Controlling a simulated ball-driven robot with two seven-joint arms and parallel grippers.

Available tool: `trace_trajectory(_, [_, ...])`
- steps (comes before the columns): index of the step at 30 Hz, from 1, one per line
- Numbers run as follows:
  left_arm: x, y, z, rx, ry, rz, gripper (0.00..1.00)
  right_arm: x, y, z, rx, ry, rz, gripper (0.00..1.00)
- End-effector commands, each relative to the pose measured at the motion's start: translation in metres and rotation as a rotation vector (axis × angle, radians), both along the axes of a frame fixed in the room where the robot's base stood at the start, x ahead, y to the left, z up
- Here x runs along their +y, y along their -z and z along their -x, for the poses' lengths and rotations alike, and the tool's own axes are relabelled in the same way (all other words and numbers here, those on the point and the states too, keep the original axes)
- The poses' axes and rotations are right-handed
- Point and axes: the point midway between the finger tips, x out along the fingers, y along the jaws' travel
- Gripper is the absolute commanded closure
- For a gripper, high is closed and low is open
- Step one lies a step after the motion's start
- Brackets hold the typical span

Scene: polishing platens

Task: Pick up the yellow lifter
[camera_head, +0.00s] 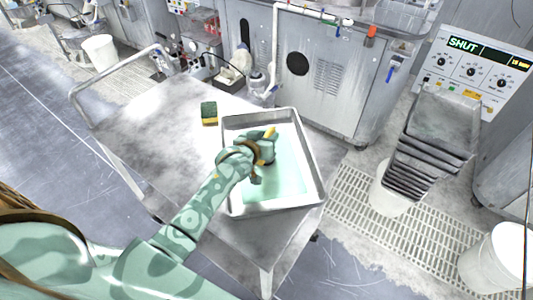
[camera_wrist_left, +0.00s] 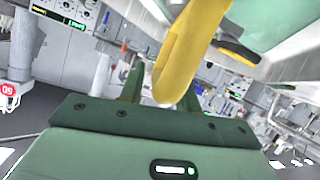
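The yellow lifter (camera_head: 270,132) shows in the head view as a short yellow piece just above my left gripper (camera_head: 263,160), over the metal tray (camera_head: 232,205) with pale green liquid. My gripper and hand hide the rest of it. In the left wrist view the lifter (camera_wrist_left: 185,45) is a thick curved yellow bar, its near end between the fingers of the left gripper (camera_wrist_left: 160,90). The fingers stand apart, with a small gap on the left side of the bar. Whether the right finger touches it is hard to tell. My right gripper is out of view.
The tray stands on a metal cart (camera_head: 150,130). A green and yellow sponge (camera_head: 209,113) lies left of the tray. A grey stack of trays (camera_head: 430,140) and a white bucket (camera_head: 495,258) stand at right.

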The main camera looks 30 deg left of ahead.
Motion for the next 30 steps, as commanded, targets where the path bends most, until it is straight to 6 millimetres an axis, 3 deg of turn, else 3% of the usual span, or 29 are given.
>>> trace_trajectory(1, [0.0001, 0.0, 0.0001, 0.0, 0.0, 0.0, 0.82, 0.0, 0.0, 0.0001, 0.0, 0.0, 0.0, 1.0])
trace_trajectory(3, [0.0001, 0.0, 0.0002, 0.0, 0.0, 0.0, 1.0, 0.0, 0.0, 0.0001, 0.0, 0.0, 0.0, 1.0])
trace_trajectory(30, [-0.0001, 0.0009, 0.0007, 0.002, 0.0, 0.001, 1.0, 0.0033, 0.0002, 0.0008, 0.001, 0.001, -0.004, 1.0])
